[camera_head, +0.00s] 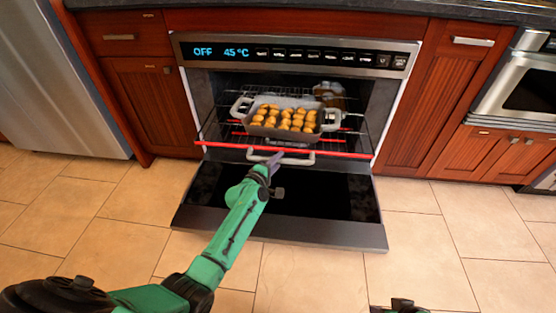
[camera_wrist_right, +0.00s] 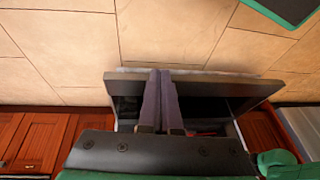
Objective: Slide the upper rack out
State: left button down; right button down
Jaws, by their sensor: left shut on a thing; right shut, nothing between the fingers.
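The oven (camera_head: 290,55) has its door (camera_head: 330,207) folded down, and wire racks show inside. A rack with a long red front bar (camera_head: 345,154) reaches out at the opening, with a light grey handle (camera_head: 304,160) below the bar. My left gripper (camera_head: 275,161) is at this handle and shut on it; its fingertips are small here. A grey roasting pan (camera_head: 272,133) with round golden food (camera_head: 285,117) sits on a rack inside. Which rack bears it is hard to tell. My right gripper (camera_wrist_right: 160,100) is shut and empty in the wrist view.
Red-brown cabinets (camera_head: 138,95) flank the oven. A steel appliance (camera_head: 75,70) stands at the left and another oven (camera_head: 530,85) at the right. A brownish item (camera_head: 330,93) is behind the pan. The tiled floor (camera_head: 430,225) in front is clear.

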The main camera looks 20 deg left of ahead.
pick_arm(q)
jog(key=c, duration=0.7)
grip_release()
jog(key=shift+c, duration=0.2)
pick_arm(e)
notch_tip(320, 180, up, 3)
jog(key=s+d+g+h+p, duration=0.1)
jog(key=s+d+g+p, duration=0.1)
jog(key=d, duration=0.1)
pick_arm(q)
jog(key=p+v, duration=0.2)
jog(key=v, duration=1.2)
jog(key=shift+s, duration=0.15)
pick_arm(e)
notch_tip(320, 180, down, 8)
jog(key=shift+d+m, duration=0.3)
jog(key=shift+d, duration=0.1)
pick_arm(q)
jog(key=shift+a+r, duration=0.1)
jog(key=shift+r, duration=0.05)
pick_arm(e)
jog(key=shift+w+r, duration=0.1)
